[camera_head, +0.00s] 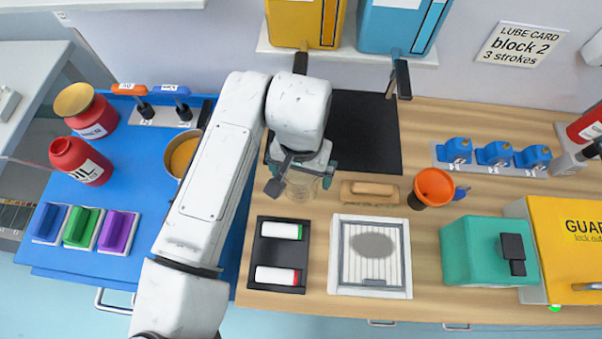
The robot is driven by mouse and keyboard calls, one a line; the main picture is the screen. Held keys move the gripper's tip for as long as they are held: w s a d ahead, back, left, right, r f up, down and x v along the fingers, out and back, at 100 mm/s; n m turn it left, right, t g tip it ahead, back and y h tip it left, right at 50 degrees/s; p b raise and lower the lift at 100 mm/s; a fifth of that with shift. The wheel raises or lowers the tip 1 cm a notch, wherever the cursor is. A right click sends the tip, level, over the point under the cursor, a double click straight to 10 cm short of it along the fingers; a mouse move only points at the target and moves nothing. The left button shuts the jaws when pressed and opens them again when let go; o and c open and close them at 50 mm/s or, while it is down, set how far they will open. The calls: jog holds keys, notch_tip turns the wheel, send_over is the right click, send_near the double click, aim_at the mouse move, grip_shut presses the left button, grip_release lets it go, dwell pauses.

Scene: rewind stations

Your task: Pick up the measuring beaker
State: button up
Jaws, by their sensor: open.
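The measuring beaker (300,187) is a clear, see-through vessel on the wooden bench, just left of a wooden-handled brush. My gripper (302,176) is directly over it, with its dark and teal fingers apart at either side of the beaker's upper part. The gripper hides part of the beaker. I cannot tell whether the fingers touch it.
A wooden brush (369,191) and an orange cup (433,187) stand close on the right. A black tray (260,252) with two white cylinders and a grated white box (348,284) lie in front. A black mat (366,130) lies behind. My arm crosses the blue bench (130,191).

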jog(key=shift+f, duration=0.75)
jog(key=shift+c, duration=0.3)
jog(key=c, duration=0.9)
jog(key=shift+o, duration=0.2)
jog(key=shift+r, duration=0.5)
jog(key=s+a+r+b, duration=0.3)
jog(key=s+r+b, duration=0.1)
jog(key=s+r, duration=0.8)
jog(key=shift+s, duration=0.95)
